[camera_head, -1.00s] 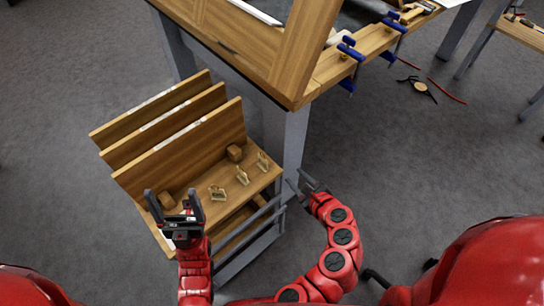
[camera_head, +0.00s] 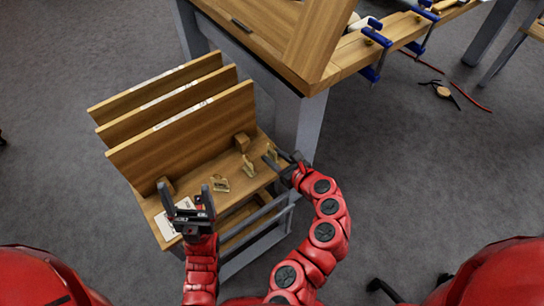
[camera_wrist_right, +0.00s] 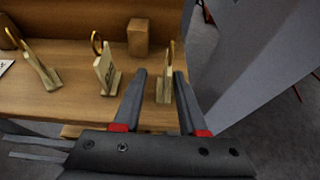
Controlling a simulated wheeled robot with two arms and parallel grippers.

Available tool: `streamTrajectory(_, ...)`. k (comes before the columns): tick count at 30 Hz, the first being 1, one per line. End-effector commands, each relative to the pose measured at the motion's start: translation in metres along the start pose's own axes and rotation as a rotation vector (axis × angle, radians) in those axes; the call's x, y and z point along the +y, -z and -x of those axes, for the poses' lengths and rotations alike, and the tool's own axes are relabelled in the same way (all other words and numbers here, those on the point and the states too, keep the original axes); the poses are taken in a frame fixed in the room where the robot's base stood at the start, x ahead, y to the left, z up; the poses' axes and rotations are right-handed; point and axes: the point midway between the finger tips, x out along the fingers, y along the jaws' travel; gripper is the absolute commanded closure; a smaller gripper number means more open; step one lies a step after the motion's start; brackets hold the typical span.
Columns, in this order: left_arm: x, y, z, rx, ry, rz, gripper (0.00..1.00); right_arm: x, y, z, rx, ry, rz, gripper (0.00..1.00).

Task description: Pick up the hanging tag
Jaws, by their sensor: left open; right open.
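Several small pale tags with gold rings stand in a row on the wooden shelf (camera_head: 205,205). In the head view the left tag (camera_head: 220,184) and the middle tag (camera_head: 248,166) show clearly; the right tag (camera_head: 270,156) is beside my right gripper (camera_head: 281,163). In the right wrist view the right tag (camera_wrist_right: 165,86) stands between the open fingers of my right gripper (camera_wrist_right: 160,74), which are not closed on it. The middle tag (camera_wrist_right: 106,70) and left tag (camera_wrist_right: 42,70) stand to its left. My left gripper (camera_head: 187,194) is open and empty over the shelf's left front.
Upright wooden boards (camera_head: 185,128) rise behind the tags. A small wooden block (camera_head: 242,142) stands near the boards' right end. A grey table leg (camera_head: 308,128) is close to the right gripper. A white card (camera_head: 167,226) lies by the left gripper.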

Motion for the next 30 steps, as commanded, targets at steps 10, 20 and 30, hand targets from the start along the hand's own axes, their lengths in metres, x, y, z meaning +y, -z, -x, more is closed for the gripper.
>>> streamTrajectory(10,0.001,-0.002,0.01,0.0,0.0,0.0,0.16,-0.009,0.0,-0.034,0.001,0.002,0.004,0.59)
streamTrajectory(20,0.001,-0.002,0.012,0.0,0.0,0.0,0.16,-0.009,-0.001,-0.056,0.002,0.003,-0.001,0.59)
streamTrajectory(30,0.001,-0.002,0.012,0.0,0.0,0.0,0.16,-0.009,-0.002,-0.056,0.001,0.003,-0.001,0.97)
